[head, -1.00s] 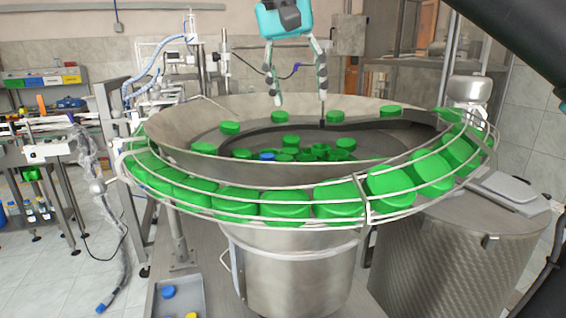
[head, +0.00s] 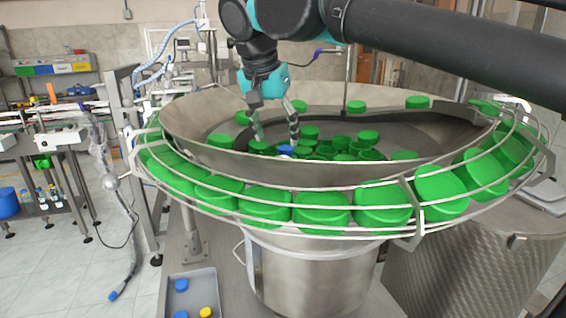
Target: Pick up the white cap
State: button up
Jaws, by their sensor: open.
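I see no white cap in the head view. A blue cap (head: 286,150) lies among green caps (head: 310,132) inside the steel feeder bowl (head: 190,105), partly hidden by the bowl's near wall. My gripper (head: 277,140) is open and points down into the bowl, its two fingers spread just above or around the blue cap. I cannot tell whether the fingers touch any cap. Nothing shows between them clearly held.
A row of large green caps (head: 322,210) sits in the wire-railed track around the bowl's front. A grey tray (head: 203,279) with blue and yellow caps stands at lower left. My arm crosses the upper right. A steel drum (head: 440,270) stands at right.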

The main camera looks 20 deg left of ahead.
jog(key=shift+d+x, duration=0.2)
jog(key=shift+x, duration=3.05)
jog(key=shift+s, duration=0.15)
jog(key=shift+c, duration=0.5)
jog(key=c, duration=0.7)
